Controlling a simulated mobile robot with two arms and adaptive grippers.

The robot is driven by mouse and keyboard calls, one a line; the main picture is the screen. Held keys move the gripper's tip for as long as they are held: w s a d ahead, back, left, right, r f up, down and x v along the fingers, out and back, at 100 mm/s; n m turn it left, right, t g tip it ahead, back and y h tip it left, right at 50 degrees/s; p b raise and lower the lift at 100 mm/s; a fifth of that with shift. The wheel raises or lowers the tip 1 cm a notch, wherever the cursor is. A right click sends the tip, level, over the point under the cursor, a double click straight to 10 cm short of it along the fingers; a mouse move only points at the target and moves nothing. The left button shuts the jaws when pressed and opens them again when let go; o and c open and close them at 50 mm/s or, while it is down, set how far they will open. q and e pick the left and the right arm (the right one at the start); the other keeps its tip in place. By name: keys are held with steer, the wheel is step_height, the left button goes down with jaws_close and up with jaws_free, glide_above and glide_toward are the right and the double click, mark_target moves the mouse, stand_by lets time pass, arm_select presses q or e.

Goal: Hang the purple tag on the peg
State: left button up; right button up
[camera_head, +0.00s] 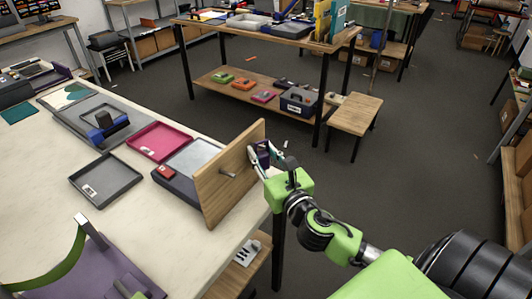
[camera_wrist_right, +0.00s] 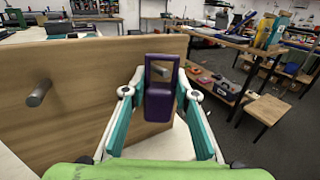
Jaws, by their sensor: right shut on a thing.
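The purple tag (camera_wrist_right: 158,103) is upright between the fingers of my right gripper (camera_wrist_right: 160,112), which is shut on it. Its rectangular opening is at the top. It also shows, small and dark, in the head view (camera_head: 263,153). The upright wooden board (camera_wrist_right: 75,110) stands right behind the tag and also shows in the head view (camera_head: 212,185). A bare grey peg (camera_wrist_right: 38,93) sticks out at its left; the head view shows this peg too (camera_head: 228,174). A grey peg-like end (camera_wrist_right: 161,71) shows through the tag's opening; I cannot tell whether it passes through.
The board stands at the edge of the pale table (camera_head: 130,225). A pink tray (camera_head: 158,142), a dark grey tray (camera_head: 106,180) and a red block (camera_head: 166,171) are left of it. A wooden stool (camera_head: 354,115) stands beyond. The floor right of the board is open.

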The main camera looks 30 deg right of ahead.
steer(key=o, duration=0.6)
steer(key=shift+a+f, duration=0.1)
steer(key=shift+f, duration=0.3)
steer(key=o, duration=0.5)
steer(key=shift+w+a+f, duration=0.1)
steer(key=shift+w, duration=0.1)
steer(key=shift+w+f, duration=0.2)
steer(key=shift+w, duration=0.4)
steer(key=s+a, duration=0.1)
steer(key=s, duration=1)
steer(key=shift+s+a, duration=0.2)
steer(key=shift+a, duration=0.2)
